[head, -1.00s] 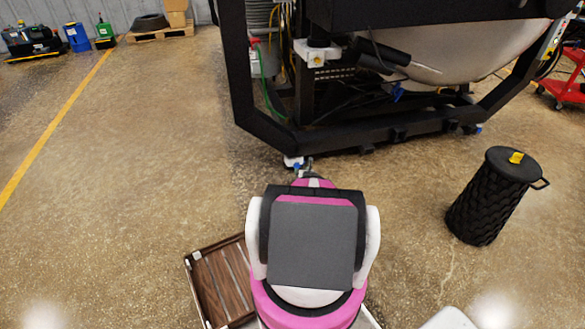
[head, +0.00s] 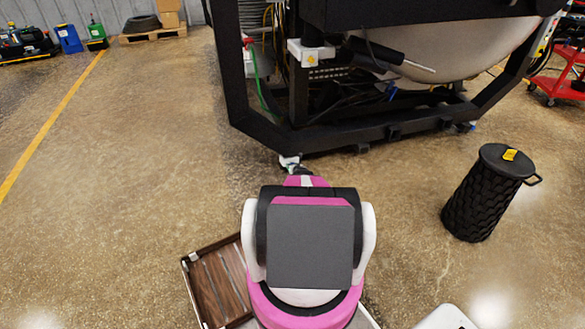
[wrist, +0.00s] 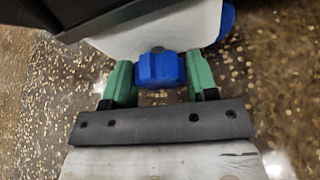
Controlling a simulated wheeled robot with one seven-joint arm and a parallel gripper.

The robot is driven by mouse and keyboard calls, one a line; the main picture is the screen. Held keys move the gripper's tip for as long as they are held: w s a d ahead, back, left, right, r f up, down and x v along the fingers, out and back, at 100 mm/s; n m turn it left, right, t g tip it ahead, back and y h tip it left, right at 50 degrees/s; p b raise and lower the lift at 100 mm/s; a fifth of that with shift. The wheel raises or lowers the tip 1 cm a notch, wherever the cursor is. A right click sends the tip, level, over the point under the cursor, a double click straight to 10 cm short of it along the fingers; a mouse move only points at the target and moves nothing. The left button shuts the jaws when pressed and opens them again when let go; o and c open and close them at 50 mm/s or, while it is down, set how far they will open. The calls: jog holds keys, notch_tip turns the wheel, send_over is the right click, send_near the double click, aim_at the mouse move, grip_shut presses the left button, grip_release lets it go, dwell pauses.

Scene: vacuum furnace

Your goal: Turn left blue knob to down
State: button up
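In the wrist view a blue knob (wrist: 161,70) sits on the near side of a white box (wrist: 150,32). My gripper (wrist: 161,75) has one green finger on each side of the knob. The right finger looks close against it, and only a thin dark line shows at the left. I cannot tell whether the fingers press on the knob. In the head view my gripper (head: 289,161) is small, by the lower front bar of the black furnace frame (head: 330,138). The knob is not clear there.
Another white box with a yellow mark (head: 311,52) is on the furnace frame. A black ribbed bin (head: 480,195) stands on the floor at right. A red cart (head: 555,85) is at far right. The floor at left is open.

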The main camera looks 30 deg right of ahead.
jog(key=c, duration=0.4)
jog(key=shift+c, duration=0.2)
jog(key=shift+m, duration=0.3)
jog(key=shift+d+m+t+y, duration=0.1)
jog(key=shift+m+t+y, duration=0.3)
jog(key=shift+m+y, duration=0.7)
jog(key=m+t+y, duration=0.1)
jog(key=m, duration=0.1)
jog(key=shift+f+m, duration=0.1)
jog(key=shift+m, duration=0.3)
jog(key=m+t+y, duration=0.1)
jog(key=m, duration=0.2)
jog(key=shift+d+f+m, duration=0.1)
jog(key=shift+m, duration=0.2)
jog(key=m+t, duration=0.2)
jog(key=m, duration=0.2)
jog(key=shift+y, duration=0.4)
jog(key=shift+m, duration=0.3)
